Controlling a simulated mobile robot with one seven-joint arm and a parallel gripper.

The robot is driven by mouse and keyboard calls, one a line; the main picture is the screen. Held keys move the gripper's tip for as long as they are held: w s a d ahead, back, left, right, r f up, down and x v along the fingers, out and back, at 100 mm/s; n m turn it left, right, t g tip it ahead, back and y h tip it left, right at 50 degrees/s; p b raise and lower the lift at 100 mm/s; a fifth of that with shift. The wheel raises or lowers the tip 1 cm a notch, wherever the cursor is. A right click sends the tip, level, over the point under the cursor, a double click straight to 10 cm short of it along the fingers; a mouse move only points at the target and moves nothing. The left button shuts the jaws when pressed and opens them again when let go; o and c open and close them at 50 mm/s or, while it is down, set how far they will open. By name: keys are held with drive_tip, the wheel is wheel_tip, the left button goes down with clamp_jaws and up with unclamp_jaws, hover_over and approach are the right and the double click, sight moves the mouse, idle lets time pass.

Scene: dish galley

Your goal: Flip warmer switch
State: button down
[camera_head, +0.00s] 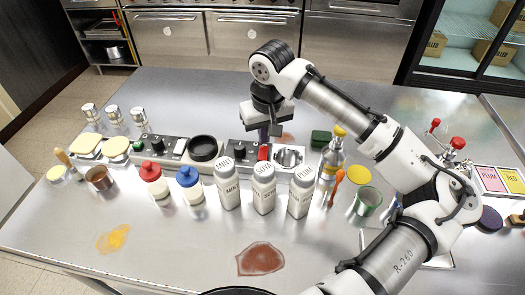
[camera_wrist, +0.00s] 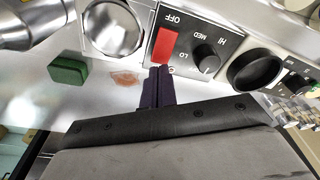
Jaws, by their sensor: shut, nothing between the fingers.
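The warmer switch is a red rocker (camera_wrist: 165,44) on a grey control panel, beside the word OFF. A black knob (camera_wrist: 206,58) marked LO, MED and HI sits next to it. The switch also shows as a small red patch in the head view (camera_head: 264,153). My gripper (camera_wrist: 160,71) is shut and empty, its dark fingertips at the panel's edge close to the red switch. Whether they touch it I cannot tell. In the head view my gripper (camera_head: 275,130) is just behind the panel, its fingertips partly hidden.
A round metal well (camera_head: 289,157) and a black pan (camera_head: 203,149) flank the panel. White bottles labelled MINT (camera_head: 227,183), SOYA (camera_head: 264,188) and PLUM (camera_head: 301,190) stand in front. A green sponge (camera_head: 321,138) lies to the right. The counter behind is mostly clear.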

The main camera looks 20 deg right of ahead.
sight(264, 147)
drive_tip(key=shift+f+b, duration=0.45)
drive_tip(key=shift+f, duration=0.35)
drive_tip(key=shift+r, duration=0.1)
wheel_tip(264, 147, up, 7)
drive_tip(key=p, duration=0.6)
idle(0.3)
idle(0.5)
